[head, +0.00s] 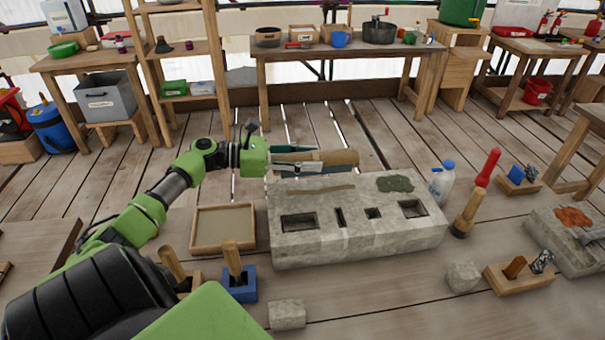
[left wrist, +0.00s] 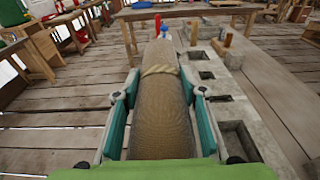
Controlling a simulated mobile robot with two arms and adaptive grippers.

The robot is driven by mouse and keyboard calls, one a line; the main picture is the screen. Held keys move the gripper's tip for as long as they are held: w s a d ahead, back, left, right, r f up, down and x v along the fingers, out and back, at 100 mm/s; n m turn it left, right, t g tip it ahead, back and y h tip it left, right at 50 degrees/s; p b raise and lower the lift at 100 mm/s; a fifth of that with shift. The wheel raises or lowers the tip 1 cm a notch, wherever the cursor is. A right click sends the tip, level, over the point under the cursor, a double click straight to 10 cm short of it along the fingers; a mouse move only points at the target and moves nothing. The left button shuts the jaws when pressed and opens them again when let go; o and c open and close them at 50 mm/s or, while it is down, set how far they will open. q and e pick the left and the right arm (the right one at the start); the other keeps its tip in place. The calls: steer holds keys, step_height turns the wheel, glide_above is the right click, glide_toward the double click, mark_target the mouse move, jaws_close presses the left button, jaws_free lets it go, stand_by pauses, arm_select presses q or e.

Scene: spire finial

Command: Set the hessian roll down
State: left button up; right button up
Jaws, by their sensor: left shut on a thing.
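The hessian roll (head: 338,158) is a tan, tied roll held level behind the stone block, seen end-on along its length in the left wrist view (left wrist: 160,110). My left gripper (head: 300,160) is shut on the roll, with its teal fingers on either side of it in the left wrist view (left wrist: 160,115). The roll's far end sticks out past the fingers. I cannot tell whether its underside touches anything. My right gripper is not in view.
The pale stone block (head: 350,240) with several recesses stands in front of the roll. A shallow wooden tray (head: 222,249) lies left of the block. A white bottle (head: 442,182) and a red-handled tool (head: 488,167) stand at its right. Plank surface (head: 235,180) lies bare behind it.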

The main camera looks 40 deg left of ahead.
arm_select(q)
steer(key=s+f+b, duration=0.1)
steer(key=s+f, duration=0.1)
steer(key=shift+d+f, duration=0.1)
steer(key=shift+f, duration=0.25)
step_height(320, 180, down, 4)
steer(key=b, duration=0.4)
steer(key=shift+s+r+b, duration=0.15)
steer(key=shift+r+b, duration=0.1)
steer(key=shift+b, duration=0.05)
steer(key=shift+r, duration=0.2)
steer(key=o, duration=1.3)
steer(key=shift+f, duration=0.2)
